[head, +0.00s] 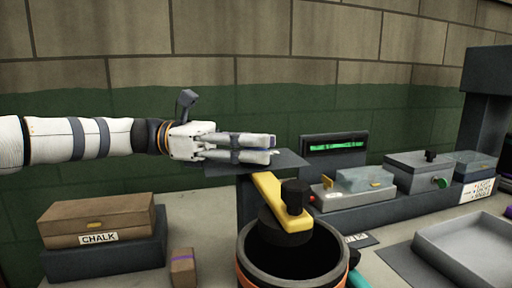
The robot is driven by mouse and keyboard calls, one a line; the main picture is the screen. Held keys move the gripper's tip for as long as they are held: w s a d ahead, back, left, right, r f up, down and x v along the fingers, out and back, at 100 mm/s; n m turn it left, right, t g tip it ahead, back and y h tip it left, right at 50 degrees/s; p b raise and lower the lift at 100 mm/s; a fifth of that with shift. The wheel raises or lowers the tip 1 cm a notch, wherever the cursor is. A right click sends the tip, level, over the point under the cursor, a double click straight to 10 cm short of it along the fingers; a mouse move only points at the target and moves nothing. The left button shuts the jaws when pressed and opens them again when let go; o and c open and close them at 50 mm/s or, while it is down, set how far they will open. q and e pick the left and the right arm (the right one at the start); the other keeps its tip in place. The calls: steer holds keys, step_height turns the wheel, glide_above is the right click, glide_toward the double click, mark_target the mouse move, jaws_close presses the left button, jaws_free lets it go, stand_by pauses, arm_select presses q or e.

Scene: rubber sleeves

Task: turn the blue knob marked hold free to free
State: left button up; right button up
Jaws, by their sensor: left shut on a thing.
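My left gripper (273,148) reaches in from the left, with its fingers level above a dark flat plate (222,168). It is shut on the blue knob, of which only a small bluish sliver (274,152) shows between the fingertips. The fingers hide the rest of the knob, and I cannot read its hold and free marks or tell which way it points. My right gripper is not in view.
A yellow lever (268,193) with a black knob (295,196) stands just in front, over a dark round pot (252,262). A chalk box (97,217) is at left. Grey boxes (418,168) and a tray (428,250) are at right.

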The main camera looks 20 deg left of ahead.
arm_select(q)
steer(key=shift+f+m+g+b, duration=0.2)
steer(key=shift+m+g+b, duration=0.15)
steer(key=shift+m+g, duration=0.45)
steer(key=shift+r+g, duration=0.1)
steer(key=shift+g, duration=0.2)
steer(key=o, duration=1.2)
steer(key=shift+w+a, duration=0.15)
steer(key=shift+a, duration=1.85)
steer(key=shift+w+a, duration=0.2)
steer(key=shift+a, duration=1.75)
steer(key=shift+w+a, duration=0.15)
steer(key=shift+a, duration=1.85)
